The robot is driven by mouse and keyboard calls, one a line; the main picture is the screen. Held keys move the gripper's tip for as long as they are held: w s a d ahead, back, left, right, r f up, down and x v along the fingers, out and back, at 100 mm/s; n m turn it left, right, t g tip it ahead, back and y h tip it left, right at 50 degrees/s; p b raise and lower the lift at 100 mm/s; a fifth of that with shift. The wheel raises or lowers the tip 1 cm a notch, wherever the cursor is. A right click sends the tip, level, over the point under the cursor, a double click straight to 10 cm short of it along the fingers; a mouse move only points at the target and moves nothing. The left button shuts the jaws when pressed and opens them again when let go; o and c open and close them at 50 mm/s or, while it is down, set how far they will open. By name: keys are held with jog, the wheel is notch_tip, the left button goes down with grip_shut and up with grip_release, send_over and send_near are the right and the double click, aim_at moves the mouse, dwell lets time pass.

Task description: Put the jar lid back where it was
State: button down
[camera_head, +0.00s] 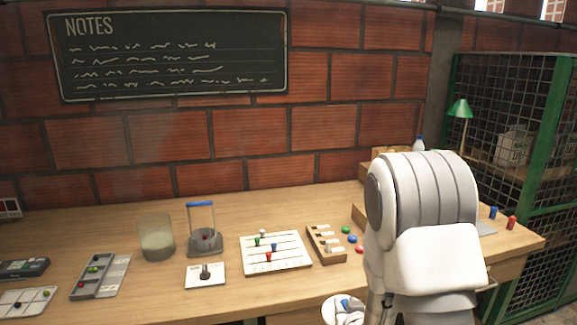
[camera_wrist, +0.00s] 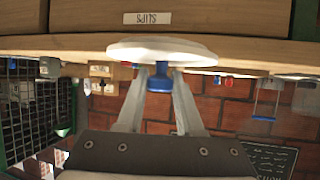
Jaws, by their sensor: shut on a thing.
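The jar lid (camera_wrist: 190,50) is a white disc with a blue knob (camera_wrist: 159,84). My gripper (camera_wrist: 160,76) is shut on the knob in the wrist view, one finger on each side. In the head view the lid (camera_head: 333,311) shows low in the picture, in front of the table edge and partly hidden by my arm. An open, greenish see-through glass jar (camera_head: 156,238) stands upright on the table at left, well apart from the lid. It looks empty.
A grey container with a blue handle (camera_head: 201,205) stands right beside the jar. A switch plate (camera_head: 206,276), a pegged white board (camera_head: 275,253) and a wooden tray (camera_head: 325,244) lie between jar and arm. Grey trays (camera_head: 100,276) lie left. My arm hides the right table.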

notch_tip(320, 180, up, 11)
jog(key=p, duration=0.9)
jog(key=shift+f, duration=0.15)
